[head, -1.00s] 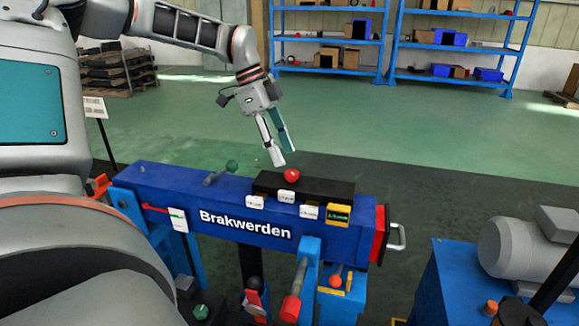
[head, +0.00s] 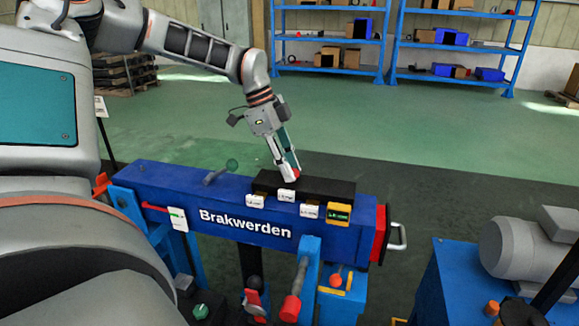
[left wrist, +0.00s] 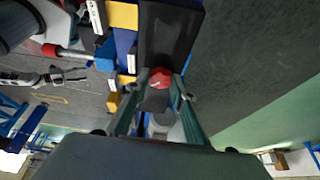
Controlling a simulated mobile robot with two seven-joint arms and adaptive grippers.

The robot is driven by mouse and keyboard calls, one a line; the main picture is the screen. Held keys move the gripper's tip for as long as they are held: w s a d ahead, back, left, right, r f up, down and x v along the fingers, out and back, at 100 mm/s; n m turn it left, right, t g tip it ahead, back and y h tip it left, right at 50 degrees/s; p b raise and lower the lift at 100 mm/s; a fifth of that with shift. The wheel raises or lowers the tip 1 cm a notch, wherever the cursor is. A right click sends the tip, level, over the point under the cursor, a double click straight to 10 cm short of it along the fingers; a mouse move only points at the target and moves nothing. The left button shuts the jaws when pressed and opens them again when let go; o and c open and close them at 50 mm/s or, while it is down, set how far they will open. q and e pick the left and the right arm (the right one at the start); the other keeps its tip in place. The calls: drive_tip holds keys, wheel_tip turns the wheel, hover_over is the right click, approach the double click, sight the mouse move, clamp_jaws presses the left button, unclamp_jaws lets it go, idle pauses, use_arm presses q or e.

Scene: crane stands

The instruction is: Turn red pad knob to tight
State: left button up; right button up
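The red knob (head: 292,178) sits on top of a black block on the blue crane beam marked "Brakwerden". My left gripper (head: 294,174) points down at it, with its fingertips at the knob and covering part of it. In the left wrist view the red knob (left wrist: 160,77) lies between the tips of the two fingers (left wrist: 159,86). The fingers are close on either side of it; I cannot tell whether they touch it.
The black block (head: 333,187) carries small white tags and a yellow-framed display (head: 339,214) along its front. A green-knobbed lever (head: 232,164) stands to the left on the beam. A red-gripped lever (head: 292,305) stands in front. Open floor lies behind the beam.

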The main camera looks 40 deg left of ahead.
use_arm(q)
drive_tip(key=shift+w+f+m+g+b, duration=0.15)
drive_tip(key=shift+f+m+g+b, duration=0.2)
drive_tip(key=shift+m+b, duration=0.7)
drive_tip(key=shift+m+g+b, duration=0.35)
drive_tip(key=shift+m+b, duration=0.35)
drive_tip(key=shift+m, duration=0.05)
drive_tip(key=m+g+b, duration=0.1)
drive_tip(key=m+b, duration=0.1)
drive_tip(key=shift+w+r+m, duration=0.1)
drive_tip(key=shift+r+m, duration=0.05)
drive_tip(key=shift+m, duration=0.15)
drive_tip(key=shift+r+m, duration=0.15)
drive_tip(key=shift+m, duration=0.45)
use_arm(e)
drive_tip(key=shift+w+a+f, duration=0.1)
drive_tip(key=shift+a+f, duration=0.05)
drive_tip(key=shift+f, duration=0.5)
drive_tip(key=shift+w+a+f, duration=0.1)
drive_tip(key=shift+a+f, duration=0.05)
drive_tip(key=shift+f, duration=0.45)
use_arm(q)
drive_tip(key=shift+g+b, duration=0.3)
use_arm(e)
drive_tip(key=shift+s+a, duration=0.1)
use_arm(q)
drive_tip(key=shift+r, duration=0.1)
use_arm(e)
drive_tip(key=shift+w+r, duration=0.2)
drive_tip(key=shift+r, duration=0.1)
